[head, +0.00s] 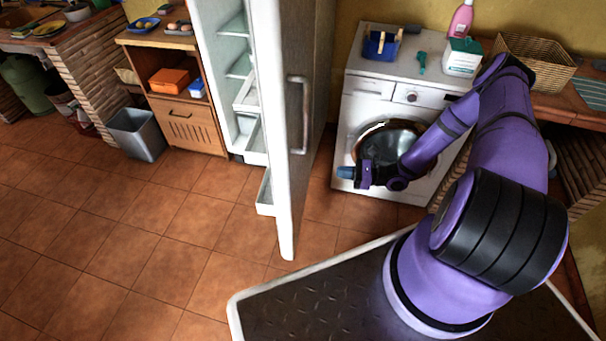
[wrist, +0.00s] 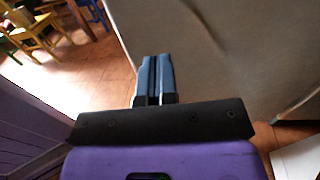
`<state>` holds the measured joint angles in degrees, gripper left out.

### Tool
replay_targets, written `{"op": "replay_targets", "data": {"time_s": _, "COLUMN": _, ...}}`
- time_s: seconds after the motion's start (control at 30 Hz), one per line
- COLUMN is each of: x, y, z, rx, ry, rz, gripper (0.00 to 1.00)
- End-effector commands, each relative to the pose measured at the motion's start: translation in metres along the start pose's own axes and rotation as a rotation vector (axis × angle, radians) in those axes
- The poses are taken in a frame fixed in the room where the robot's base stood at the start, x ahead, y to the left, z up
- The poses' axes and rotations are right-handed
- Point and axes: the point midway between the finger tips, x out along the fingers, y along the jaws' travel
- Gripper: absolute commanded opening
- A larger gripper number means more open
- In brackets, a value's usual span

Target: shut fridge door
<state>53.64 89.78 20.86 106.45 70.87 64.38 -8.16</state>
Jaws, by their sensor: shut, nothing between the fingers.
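The white fridge (head: 220,65) stands at the centre back in the head view. Its door (head: 285,130) is open, swung out toward me, with the shelves and drawers inside showing on the left. A grey vertical handle (head: 297,115) is on the door's outer face. My gripper (head: 345,173) is to the right of the door, apart from the handle, in front of the washing machine. In the wrist view, the blue fingers of my gripper (wrist: 155,78) are together and hold nothing. A large pale surface (wrist: 220,50) fills the right of that view; I cannot tell which part it is.
A wooden cabinet (head: 180,95) and a grey bin (head: 138,133) stand left of the fridge. The tiled floor (head: 150,235) left of the door is clear.

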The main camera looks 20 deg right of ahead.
Motion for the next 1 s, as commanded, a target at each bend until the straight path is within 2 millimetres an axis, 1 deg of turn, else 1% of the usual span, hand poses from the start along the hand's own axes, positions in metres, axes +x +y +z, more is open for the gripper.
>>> {"op": "replay_targets", "data": {"time_s": 0.13, "x": 0.004, "y": 0.001, "z": -0.005, "rx": 0.013, "ry": -0.009, "rz": -0.017, "gripper": 0.0}}
{"op": "replay_targets", "data": {"time_s": 0.27, "x": 0.017, "y": 0.001, "z": -0.005, "rx": 0.014, "ry": -0.01, "rz": -0.016, "gripper": 0.0}}
{"op": "replay_targets", "data": {"time_s": 0.37, "x": 0.033, "y": 0.002, "z": -0.005, "rx": 0.013, "ry": -0.01, "rz": -0.014, "gripper": 0.0}}
{"op": "replay_targets", "data": {"time_s": 0.7, "x": 0.097, "y": 0.001, "z": -0.004, "rx": 0.013, "ry": -0.008, "rz": -0.014, "gripper": 0.0}}
{"op": "replay_targets", "data": {"time_s": 0.83, "x": 0.117, "y": 0.0, "z": -0.004, "rx": 0.012, "ry": -0.009, "rz": -0.014, "gripper": 0.0}}
{"op": "replay_targets", "data": {"time_s": 1.0, "x": 0.134, "y": -0.001, "z": -0.004, "rx": 0.013, "ry": -0.008, "rz": -0.015, "gripper": 0.0}}
